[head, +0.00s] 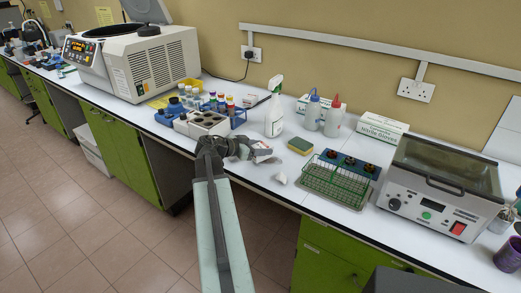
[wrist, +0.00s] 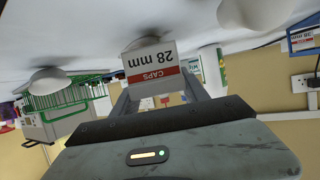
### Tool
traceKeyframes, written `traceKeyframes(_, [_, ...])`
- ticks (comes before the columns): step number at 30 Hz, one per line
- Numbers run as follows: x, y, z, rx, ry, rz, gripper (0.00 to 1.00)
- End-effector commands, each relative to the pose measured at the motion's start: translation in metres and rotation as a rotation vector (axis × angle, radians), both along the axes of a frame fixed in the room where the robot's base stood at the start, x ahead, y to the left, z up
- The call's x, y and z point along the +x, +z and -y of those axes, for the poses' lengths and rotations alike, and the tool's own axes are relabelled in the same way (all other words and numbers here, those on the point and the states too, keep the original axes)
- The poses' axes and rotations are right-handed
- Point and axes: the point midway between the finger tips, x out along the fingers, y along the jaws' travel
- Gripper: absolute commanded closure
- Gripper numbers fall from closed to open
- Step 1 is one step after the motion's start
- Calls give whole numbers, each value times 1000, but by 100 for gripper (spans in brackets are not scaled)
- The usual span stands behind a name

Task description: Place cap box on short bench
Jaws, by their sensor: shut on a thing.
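The cap box (wrist: 150,66) is a small white and red carton; its label reads "CAPS 28 mm", upside down in the wrist view. My gripper (wrist: 155,92) is shut on it, one finger on each side. In the head view the box (head: 262,150) and my gripper (head: 247,149) are over the front part of the white bench top (head: 290,178). I cannot tell whether the box touches the bench. Which section counts as the short bench is not clear from these views.
A white block with wells (head: 207,122), a spray bottle (head: 274,110), a sponge (head: 301,145) and a green wire rack (head: 336,183) stand around my gripper. A small white object (head: 280,178) lies near the front edge. A grey bath (head: 440,190) stands right.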

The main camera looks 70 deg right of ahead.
Motion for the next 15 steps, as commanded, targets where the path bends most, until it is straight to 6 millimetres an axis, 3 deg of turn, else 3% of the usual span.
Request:
traceKeyframes(1, [0, 18, 0, 0, 0, 0, 88])
traceKeyframes(9, [0, 75, 0, 0, 0, 0, 89])
traceKeyframes(15, [1, 85, 0, 0, 1, 0, 89])
